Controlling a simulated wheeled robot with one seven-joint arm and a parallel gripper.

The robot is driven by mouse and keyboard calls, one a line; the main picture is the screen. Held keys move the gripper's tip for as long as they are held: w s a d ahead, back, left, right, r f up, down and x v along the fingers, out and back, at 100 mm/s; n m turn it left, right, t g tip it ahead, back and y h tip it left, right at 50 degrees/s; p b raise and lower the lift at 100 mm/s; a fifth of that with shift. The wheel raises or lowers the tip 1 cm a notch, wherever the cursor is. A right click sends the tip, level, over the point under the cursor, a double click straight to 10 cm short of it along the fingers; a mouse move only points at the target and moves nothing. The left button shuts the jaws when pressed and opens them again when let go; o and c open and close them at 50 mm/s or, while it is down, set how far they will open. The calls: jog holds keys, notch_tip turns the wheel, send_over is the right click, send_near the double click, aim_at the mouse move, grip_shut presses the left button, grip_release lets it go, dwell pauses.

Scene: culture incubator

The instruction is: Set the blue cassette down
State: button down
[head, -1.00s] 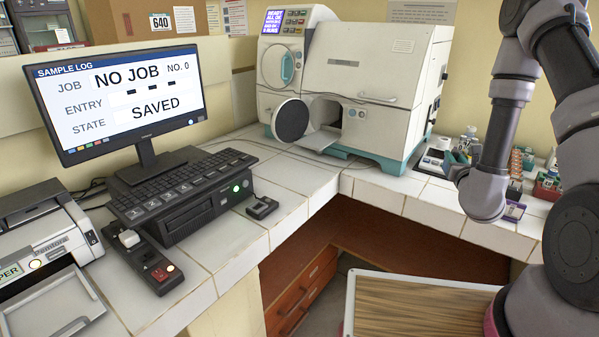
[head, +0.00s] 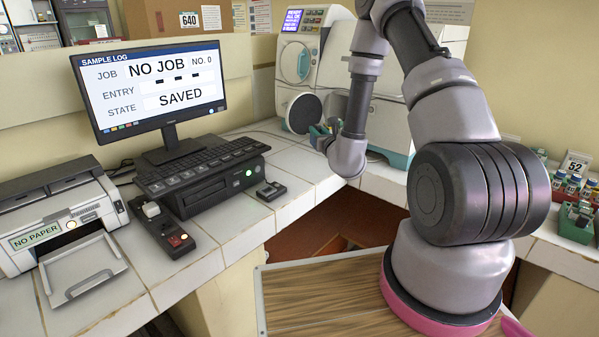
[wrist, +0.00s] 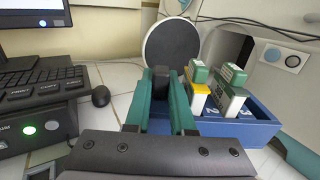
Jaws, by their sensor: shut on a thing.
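The blue cassette (wrist: 255,130) shows in the wrist view, holding several slim pieces with green, white and yellow parts. My gripper (wrist: 161,82) has green fingers closed around a dark upright piece, which looks like the cassette's handle. The cassette extends to the right of the fingers; its part behind them is hidden. In the head view my gripper (head: 319,131) is small, in front of the white incubator (head: 388,118) and near its round dark door (head: 304,112). I cannot tell whether the cassette touches the counter.
A monitor (head: 150,95), keyboard (head: 200,175) and printer (head: 62,225) stand on the tiled counter (head: 235,222) at left. A small dark device (head: 271,190) lies near the counter's edge. A rack with bottles (head: 575,187) stands at right. My arm hides part of the incubator.

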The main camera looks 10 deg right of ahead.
jog(key=w+a+r+n+y, duration=0.2)
jog(key=w+a+r+y, duration=0.15)
jog(key=w+a, duration=0.45)
jog(key=shift+g+h, duration=0.3)
jog(key=shift+h, duration=0.15)
jog(key=f, duration=1.7)
jog(key=shift+d, duration=0.2)
jog(key=shift+f, duration=0.15)
jog(key=c, duration=0.8)
grip_release()
jog(key=shift+o, duration=0.2)
